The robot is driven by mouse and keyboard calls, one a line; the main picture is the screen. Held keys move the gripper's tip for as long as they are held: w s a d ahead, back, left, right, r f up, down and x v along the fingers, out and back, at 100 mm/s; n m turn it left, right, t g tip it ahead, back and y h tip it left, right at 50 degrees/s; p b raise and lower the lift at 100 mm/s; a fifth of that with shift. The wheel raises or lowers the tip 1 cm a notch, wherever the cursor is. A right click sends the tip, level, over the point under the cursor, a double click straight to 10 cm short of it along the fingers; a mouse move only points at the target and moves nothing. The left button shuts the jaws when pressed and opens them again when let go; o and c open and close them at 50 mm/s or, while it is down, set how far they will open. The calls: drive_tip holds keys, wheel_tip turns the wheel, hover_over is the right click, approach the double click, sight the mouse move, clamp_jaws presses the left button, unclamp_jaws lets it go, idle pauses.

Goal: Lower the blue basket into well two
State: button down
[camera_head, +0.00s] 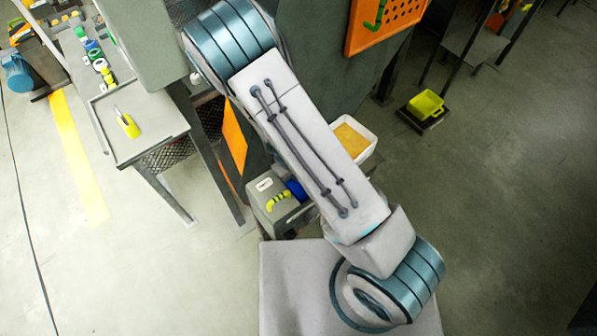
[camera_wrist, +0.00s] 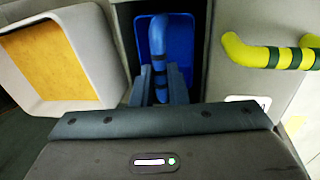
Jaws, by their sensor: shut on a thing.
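The blue basket (camera_wrist: 183,45) is in the upper middle of the wrist view, with an upright blue handle banded in dark tape. My gripper (camera_wrist: 160,88) is shut on that handle. The basket is within or just over a dark rectangular opening (camera_wrist: 124,28) between pale walls; I cannot tell how deep it sits or which numbered well this is. In the head view a bit of the blue basket (camera_head: 297,189) shows beside my arm, at the grey machine (camera_head: 262,186). My gripper is hidden behind the arm there.
A yellow handle with green bands (camera_wrist: 268,52) stands close to the right, above a white label. A white tray with an orange-yellow inside (camera_wrist: 92,35) is close to the left.

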drive_tip(key=shift+b+x, duration=0.6)
drive_tip(key=shift+x, duration=0.45)
drive_tip(key=shift+s+a, duration=0.15)
drive_tip(key=shift+a, duration=0.05)
drive_tip(key=c, duration=0.9)
unclamp_jaws()
drive_tip(key=shift+c, duration=0.2)
drive_tip(key=w+d+p+v, duration=0.1)
drive_tip(key=p+v, duration=0.8)
drive_tip(key=p, duration=0.2)
drive_tip(key=shift+d+r, duration=0.3)
drive_tip(key=shift+r, duration=0.35)
